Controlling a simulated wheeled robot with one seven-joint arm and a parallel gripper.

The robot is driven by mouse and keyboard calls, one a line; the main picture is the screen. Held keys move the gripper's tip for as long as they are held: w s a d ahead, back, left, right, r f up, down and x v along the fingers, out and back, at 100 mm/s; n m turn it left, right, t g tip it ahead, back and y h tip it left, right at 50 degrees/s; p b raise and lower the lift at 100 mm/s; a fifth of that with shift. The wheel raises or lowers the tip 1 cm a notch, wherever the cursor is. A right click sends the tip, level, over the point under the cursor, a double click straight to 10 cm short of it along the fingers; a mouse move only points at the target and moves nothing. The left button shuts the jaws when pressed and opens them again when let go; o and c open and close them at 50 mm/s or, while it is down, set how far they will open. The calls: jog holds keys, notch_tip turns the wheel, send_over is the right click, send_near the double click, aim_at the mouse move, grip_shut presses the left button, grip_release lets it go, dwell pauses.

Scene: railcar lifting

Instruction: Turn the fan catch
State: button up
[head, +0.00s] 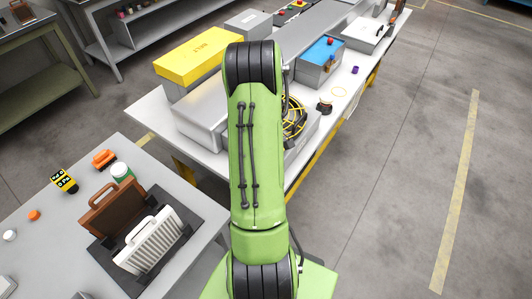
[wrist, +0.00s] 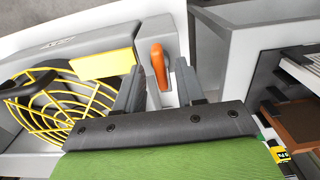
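The fan catch (wrist: 159,66), an orange lever, stands on a light grey plate in the wrist view. My gripper (wrist: 160,74) is open, with one dark finger on each side of the catch. A gap shows between the catch and each finger, and I cannot tell whether they touch. The fan's yellow wire guard (wrist: 62,108) is to the left, with a yellow plate (wrist: 103,64) beside it. In the head view the guard (head: 294,117) shows partly behind my green arm, which hides the gripper and the catch.
A white workbench (head: 298,165) holds a yellow-topped box (head: 198,52), a blue-topped box (head: 321,56) and small items. A nearer grey table (head: 60,235) at left carries a black tray with brown and white racks. The floor at right is clear.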

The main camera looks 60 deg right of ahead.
jog(key=shift+s+f, duration=0.15)
jog(key=shift+f, duration=0.05)
grip_shut()
jog(key=shift+m, duration=0.3)
jog(key=m+b, duration=0.2)
jog(key=m, duration=0.1)
jog(key=shift+m, duration=0.3)
jog(key=m+b, duration=0.1)
jog(key=m, duration=0.3)
jog(key=shift+m+b, duration=0.3)
jog(key=shift+b, duration=0.1)
jog(key=m+b, duration=0.1)
jog(key=m, duration=0.3)
jog(key=shift+m, duration=0.3)
jog(key=shift+m+b, duration=0.4)
jog(key=shift+m, duration=1.8)
